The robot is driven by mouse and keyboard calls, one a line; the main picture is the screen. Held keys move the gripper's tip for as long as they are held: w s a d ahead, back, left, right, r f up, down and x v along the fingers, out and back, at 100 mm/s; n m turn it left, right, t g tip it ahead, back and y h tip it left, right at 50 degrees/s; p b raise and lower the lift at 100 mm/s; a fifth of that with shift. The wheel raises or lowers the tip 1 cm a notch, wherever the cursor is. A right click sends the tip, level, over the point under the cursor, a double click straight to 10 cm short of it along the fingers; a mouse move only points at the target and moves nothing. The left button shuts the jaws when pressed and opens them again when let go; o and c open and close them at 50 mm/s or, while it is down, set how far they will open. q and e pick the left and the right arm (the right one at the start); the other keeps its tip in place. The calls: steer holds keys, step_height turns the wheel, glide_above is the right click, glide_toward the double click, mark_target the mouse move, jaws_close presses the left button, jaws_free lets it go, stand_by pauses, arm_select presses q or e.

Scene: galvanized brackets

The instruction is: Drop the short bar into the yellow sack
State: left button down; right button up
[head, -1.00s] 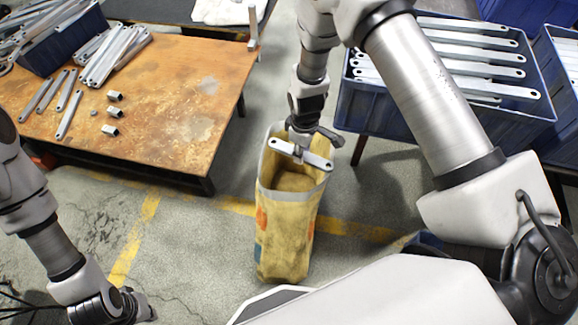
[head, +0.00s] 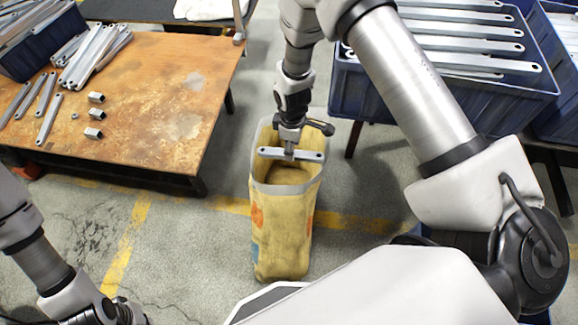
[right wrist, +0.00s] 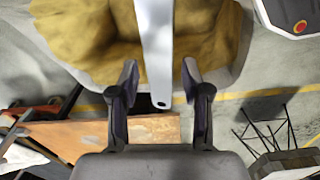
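The short bar (head: 308,156) is a pale grey metal strip with a hole at each end. It lies nearly level across the mouth of the yellow sack (head: 282,235), just under my right gripper (head: 290,150). In the right wrist view the bar (right wrist: 156,45) runs between the fingers of my right gripper (right wrist: 160,80), with a narrow gap on both sides, so the fingers look open. Whether it touches the sack's rim is unclear. The sack stands upright and open on the floor. My left gripper (head: 125,315) is low at the left, its fingers unclear.
A rusty-topped table (head: 160,110) at the left carries several bars and small metal blocks (head: 95,115). A blue crate (head: 375,95) of long bars stands at the right, near the sack. Concrete floor with yellow lines is clear around the sack.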

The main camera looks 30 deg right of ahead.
steer(key=shift+r, duration=0.1)
step_height(320, 180, up, 12)
stand_by(0.5)
stand_by(0.4)
